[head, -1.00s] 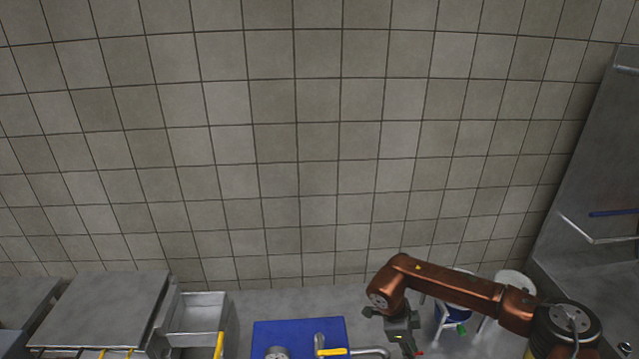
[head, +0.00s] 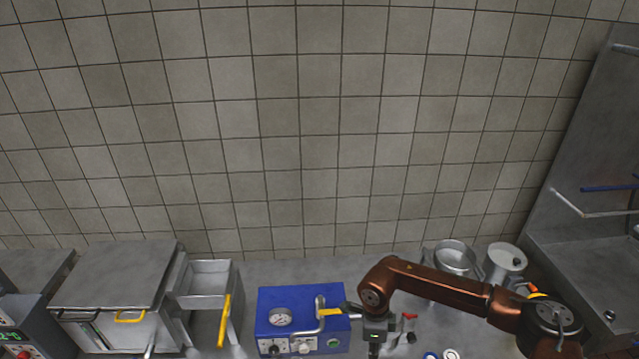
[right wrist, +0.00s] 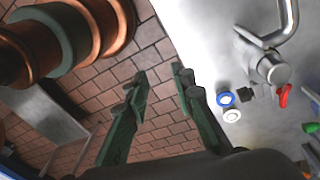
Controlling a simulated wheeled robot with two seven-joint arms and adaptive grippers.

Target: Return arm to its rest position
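My right arm (head: 450,290) comes in from the right in the head view and reaches over the steel counter (head: 268,268). Its gripper hangs down at the bottom edge, mostly cut off. In the right wrist view my right gripper (right wrist: 160,80) has its two green fingers apart, with nothing between them. Floor tiles and the counter edge show beyond the fingertips. My left arm and left gripper are in no view.
A blue machine (head: 270,300) with a gauge stands left of my right arm. A steel lidded unit (head: 110,275) is further left. Two metal pots (head: 505,258) stand behind the arm. A red-handled tap (right wrist: 270,68) and blue and white rings (right wrist: 226,98) are on the counter.

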